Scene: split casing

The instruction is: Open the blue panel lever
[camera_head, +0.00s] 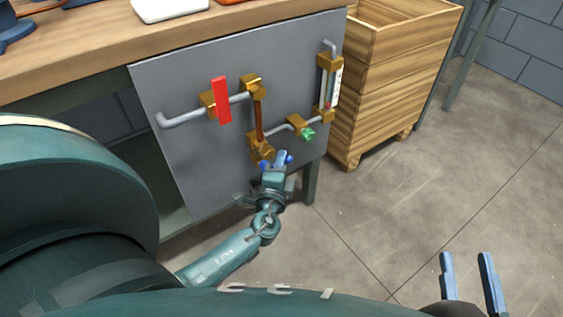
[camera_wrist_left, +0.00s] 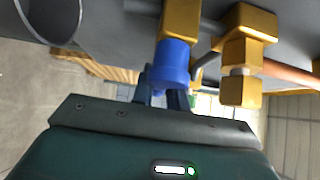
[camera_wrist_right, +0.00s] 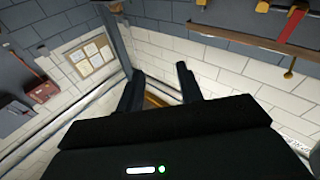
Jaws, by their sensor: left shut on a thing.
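How far the lever is turned I cannot tell. My right gripper (camera_head: 468,272) is open and empty over the floor, away from the panel; its spread fingers (camera_wrist_right: 160,86) also show in the right wrist view.
The panel also carries a red lever (camera_head: 221,100), a green handle (camera_head: 307,133), a gauge (camera_head: 334,85), brass fittings and pipes. A wooden bench top (camera_head: 95,55) lies above it. A wooden crate stack (camera_head: 375,95) stands to the right. The floor at right is clear.

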